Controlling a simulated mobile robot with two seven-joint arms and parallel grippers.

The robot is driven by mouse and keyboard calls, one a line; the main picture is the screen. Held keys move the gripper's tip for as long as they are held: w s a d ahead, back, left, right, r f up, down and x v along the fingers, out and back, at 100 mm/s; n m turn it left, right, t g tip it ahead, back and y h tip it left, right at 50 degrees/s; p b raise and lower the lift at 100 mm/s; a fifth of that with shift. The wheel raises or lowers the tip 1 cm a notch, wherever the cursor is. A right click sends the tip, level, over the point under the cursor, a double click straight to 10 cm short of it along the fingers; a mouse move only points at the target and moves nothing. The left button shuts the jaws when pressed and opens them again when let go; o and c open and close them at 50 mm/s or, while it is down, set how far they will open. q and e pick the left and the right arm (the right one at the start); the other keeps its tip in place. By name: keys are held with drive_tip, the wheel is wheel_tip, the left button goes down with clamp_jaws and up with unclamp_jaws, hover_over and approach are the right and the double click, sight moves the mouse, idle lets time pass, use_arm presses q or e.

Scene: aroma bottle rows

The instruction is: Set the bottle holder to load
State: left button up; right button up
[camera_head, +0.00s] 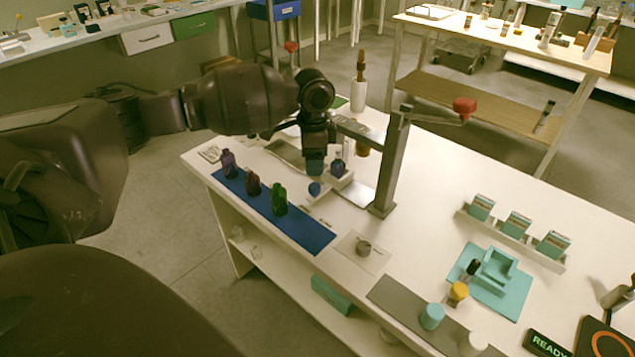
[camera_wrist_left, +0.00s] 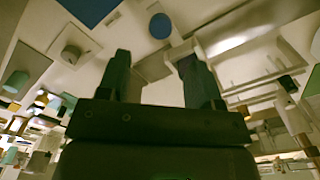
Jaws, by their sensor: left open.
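The bottle holder (camera_head: 341,181) is a small pale block beside the grey press post (camera_head: 386,165), with a dark blue-purple bottle (camera_head: 338,167) standing at it. A round blue knob (camera_head: 315,189) is at its near left side; the knob also shows in the left wrist view (camera_wrist_left: 160,26), just beyond the fingertips. My left gripper (camera_head: 315,165) is above and behind the knob, apart from it in the wrist view, where its two dark fingers (camera_wrist_left: 156,65) stand apart with nothing between them. The gripper partly hides the holder's left side. My right gripper is not in view.
A blue mat (camera_head: 310,235) carries purple, dark red and green bottles. A grey cup (camera_head: 363,246) stands on a white card. A red-knobbed lever (camera_head: 464,106) extends from the post. Teal boxes (camera_head: 516,224) stand in a rack at right. The tabletop between post and rack is clear.

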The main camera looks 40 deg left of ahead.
sight(314, 186)
use_arm(q)
wheel_tip(314, 186, down, 8)
drive_tip(key=shift+w+f+b, duration=0.1)
drive_tip(key=shift+f+b, duration=0.05)
drive_tip(key=shift+b, duration=0.7)
